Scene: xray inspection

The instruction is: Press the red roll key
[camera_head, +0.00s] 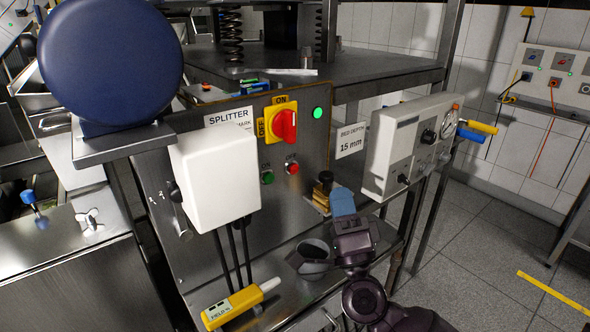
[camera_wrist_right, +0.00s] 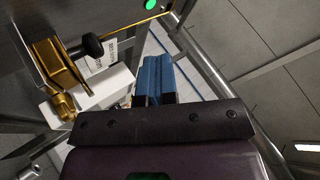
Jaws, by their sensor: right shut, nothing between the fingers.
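A small red button (camera_head: 292,168) sits on the grey splitter panel (camera_head: 325,120), to the right of a green button (camera_head: 267,178). The small tags above both buttons are too small to read, so I cannot confirm a roll label. My right gripper (camera_head: 342,200) has blue fingers, shut and empty, below and to the right of the red button and apart from it. The shut fingers also show in the right wrist view (camera_wrist_right: 154,75), where I cannot make out the red button. My left gripper is not in view.
A brass fitting with a black knob (camera_head: 326,178) stands just left of my right fingers. A red rotary switch (camera_head: 284,125) and lit green lamp (camera_head: 317,113) are higher on the panel. A white box (camera_head: 215,172) projects at left, a grey control box (camera_head: 408,145) at right.

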